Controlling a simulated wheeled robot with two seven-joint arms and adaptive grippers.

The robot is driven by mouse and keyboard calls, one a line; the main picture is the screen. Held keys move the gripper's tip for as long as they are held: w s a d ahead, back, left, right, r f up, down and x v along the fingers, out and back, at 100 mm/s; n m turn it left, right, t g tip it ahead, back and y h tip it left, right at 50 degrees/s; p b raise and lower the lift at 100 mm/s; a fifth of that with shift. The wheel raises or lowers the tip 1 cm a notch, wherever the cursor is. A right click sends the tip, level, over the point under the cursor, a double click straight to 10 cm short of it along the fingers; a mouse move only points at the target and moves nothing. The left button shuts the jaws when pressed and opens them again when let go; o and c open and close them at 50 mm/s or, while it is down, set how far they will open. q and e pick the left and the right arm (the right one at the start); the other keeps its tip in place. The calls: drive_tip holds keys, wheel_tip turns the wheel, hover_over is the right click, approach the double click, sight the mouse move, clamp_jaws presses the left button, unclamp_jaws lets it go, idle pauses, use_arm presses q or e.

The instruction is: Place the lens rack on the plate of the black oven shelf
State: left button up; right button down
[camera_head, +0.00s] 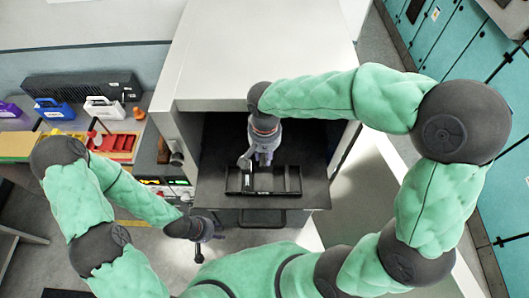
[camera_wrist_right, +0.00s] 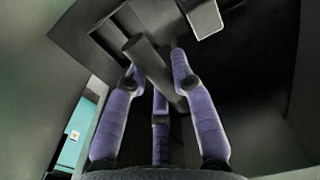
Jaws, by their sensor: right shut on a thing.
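The lens rack (camera_head: 292,181) is a black, open rectangular frame with a pale piece at its left end, in the head view. It is at the front of the dark plate (camera_head: 318,192) of the black oven shelf; I cannot tell if it rests on it or hangs just above. My right gripper (camera_head: 257,161) is over the rack's back left part, shut on it. In the right wrist view a dark grey bar (camera_wrist_right: 149,58) lies between the purple fingers (camera_wrist_right: 152,80). My left gripper (camera_head: 209,244) is left of the shelf front, fingers spread, empty.
The white oven housing (camera_head: 262,45) stands over and around the dark cavity, with side walls close to my right arm. A bench at left holds a red tray (camera_head: 122,145), a yellow tray (camera_head: 18,145) and several coloured containers. Teal cabinets (camera_head: 455,45) stand at right.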

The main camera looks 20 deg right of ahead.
drive_tip(key=shift+f, duration=0.15)
drive_tip(key=c, duration=1)
unclamp_jaws()
drive_tip(key=shift+c, duration=0.2)
drive_tip(key=shift+r, duration=0.2)
wheel_tip(320, 180, up, 12)
drive_tip(key=b, duration=0.1)
drive_tip(key=shift+b, duration=0.3)
drive_tip(key=shift+f, duration=0.1)
